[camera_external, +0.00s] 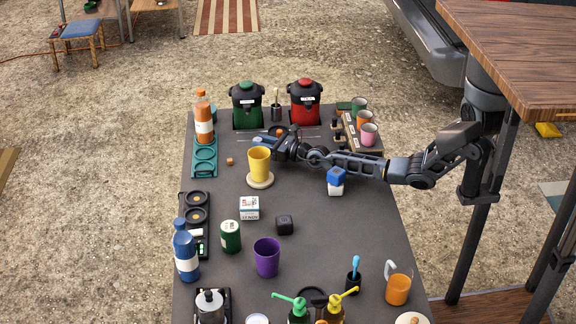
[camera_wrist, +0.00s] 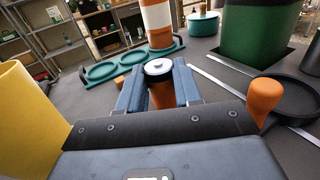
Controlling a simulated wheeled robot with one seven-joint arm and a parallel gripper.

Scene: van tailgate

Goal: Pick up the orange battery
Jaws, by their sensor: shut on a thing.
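The orange battery (camera_wrist: 161,95) is an upright orange cylinder with a silver top, seen in the wrist view between my two fingers. My gripper (camera_wrist: 160,90) is shut on it, one blue-grey finger on each side. The lower part of the battery is hidden behind the gripper body. In the external view my gripper (camera_external: 277,148) is low over the far part of the dark table, just right of the yellow cup (camera_external: 259,161). I cannot make out the battery there. Whether its bottom touches the table cannot be told.
A dark pan with an orange handle (camera_wrist: 263,97) lies close on the right. Green (camera_external: 247,104) and red (camera_external: 305,103) canisters stand behind. A teal holder (camera_external: 204,158) with a bottle is at left.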

